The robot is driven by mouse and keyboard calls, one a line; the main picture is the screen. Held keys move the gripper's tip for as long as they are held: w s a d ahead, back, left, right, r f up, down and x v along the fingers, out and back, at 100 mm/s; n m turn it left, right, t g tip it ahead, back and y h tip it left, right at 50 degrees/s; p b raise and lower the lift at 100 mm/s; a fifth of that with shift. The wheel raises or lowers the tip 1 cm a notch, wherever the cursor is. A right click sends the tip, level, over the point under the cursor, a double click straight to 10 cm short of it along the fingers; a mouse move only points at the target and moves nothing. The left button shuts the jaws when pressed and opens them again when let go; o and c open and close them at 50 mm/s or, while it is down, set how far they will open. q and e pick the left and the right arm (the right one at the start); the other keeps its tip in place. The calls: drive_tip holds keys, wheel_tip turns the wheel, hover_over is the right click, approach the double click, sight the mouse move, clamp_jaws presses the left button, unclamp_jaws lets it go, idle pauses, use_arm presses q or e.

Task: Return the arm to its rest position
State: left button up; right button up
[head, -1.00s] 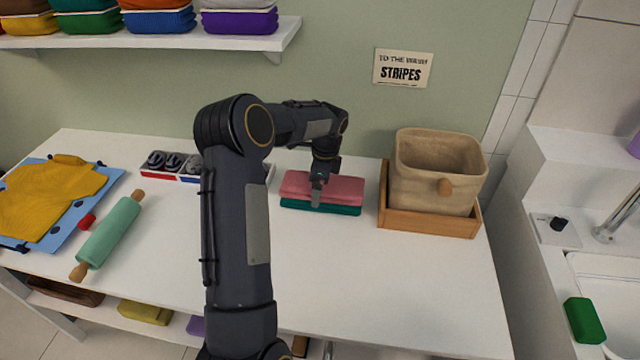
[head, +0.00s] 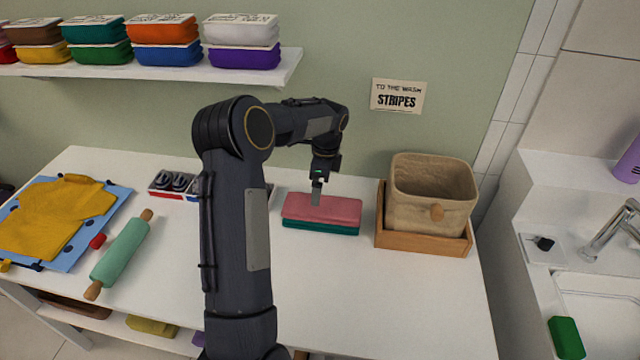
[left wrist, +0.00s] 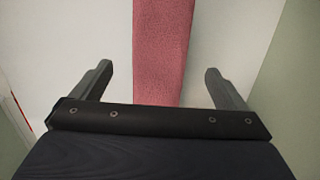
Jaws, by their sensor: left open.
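My left arm comes in from the left of centre in the head view and reaches over the table (head: 390,305). Its gripper (head: 317,194) is just above a pink folded cloth (head: 335,208), which lies on a teal folded cloth (head: 320,227). In the left wrist view the gripper (left wrist: 160,85) is open, its two fingers wide apart. The pink cloth (left wrist: 160,50) shows between and beyond the fingers, with nothing held. The right gripper is not in view.
A beige basket (head: 432,205) stands in a wooden tray (head: 425,239) to the right. A rolling pin (head: 120,255) and a yellow garment (head: 55,220) on a blue board lie left. A partly hidden box with dark items (head: 172,184) is behind my arm. A shelf (head: 150,72) of folded cloths hangs above.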

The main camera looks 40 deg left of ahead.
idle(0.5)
use_arm(q)
drive_tip(key=s+d+r+n+t+h, duration=0.25)
drive_tip(key=s+d+r+n, duration=0.45)
drive_tip(key=s+d+r, duration=0.6)
drive_tip(key=s+d+n+t+h, duration=0.1)
drive_tip(key=s+d+n+t, duration=0.1)
drive_tip(key=s+d, duration=0.3)
drive_tip(key=s+d+f+n+t+h, duration=0.1)
drive_tip(key=s+d+n, duration=0.4)
drive_tip(key=s, duration=0.5)
drive_tip(key=shift+s+f+t, duration=0.3)
drive_tip(key=shift+t, duration=0.05)
